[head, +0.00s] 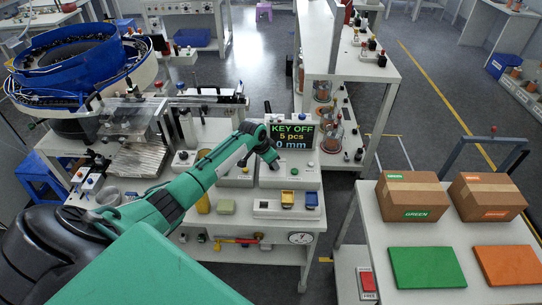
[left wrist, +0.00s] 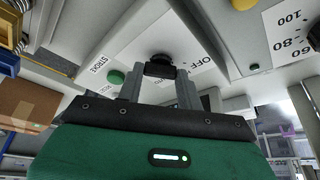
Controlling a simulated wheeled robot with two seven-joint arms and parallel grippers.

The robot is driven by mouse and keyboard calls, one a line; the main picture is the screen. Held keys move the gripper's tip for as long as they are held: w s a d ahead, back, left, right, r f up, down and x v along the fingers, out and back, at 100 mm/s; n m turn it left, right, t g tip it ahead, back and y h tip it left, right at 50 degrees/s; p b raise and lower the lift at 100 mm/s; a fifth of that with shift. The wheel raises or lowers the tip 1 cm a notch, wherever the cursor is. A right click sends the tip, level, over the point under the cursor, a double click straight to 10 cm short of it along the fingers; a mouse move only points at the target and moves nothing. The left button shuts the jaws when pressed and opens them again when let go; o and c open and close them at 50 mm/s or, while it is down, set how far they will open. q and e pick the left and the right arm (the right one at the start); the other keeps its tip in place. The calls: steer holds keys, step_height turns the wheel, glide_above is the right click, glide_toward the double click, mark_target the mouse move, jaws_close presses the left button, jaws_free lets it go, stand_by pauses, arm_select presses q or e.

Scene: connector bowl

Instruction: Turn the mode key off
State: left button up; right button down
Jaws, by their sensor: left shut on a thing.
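The black mode key (left wrist: 160,67) sits on a light control panel (left wrist: 190,45) in the left wrist view, beside a printed label ending in OFF. My left gripper (left wrist: 159,82) has one finger on each side of the key and is shut on it. In the head view my left gripper (head: 270,161) is at the panel (head: 301,177) and hides the key there. A display (head: 291,136) above it reads KEY OFF, 5 pcs, 0 mm. My right gripper is not in view.
A green button (left wrist: 115,78) lies left of the key, near a STROKE label. A blue bowl feeder (head: 68,56) stands at the left. At the right a table holds two cardboard boxes (head: 411,199) and green (head: 427,267) and orange (head: 508,265) plates.

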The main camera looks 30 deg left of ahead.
arm_select(q)
steer(key=shift+r+n+p, duration=0.15)
steer(key=shift+n+p, duration=0.45)
steer(key=shift+n, duration=0.1)
steer(key=shift+y, duration=0.3)
steer(key=o, duration=1)
steer(key=b+v, duration=0.2)
steer(key=v, duration=1.1)
steer(key=shift+s+r+b, duration=0.25)
steer(key=shift+b, duration=0.15)
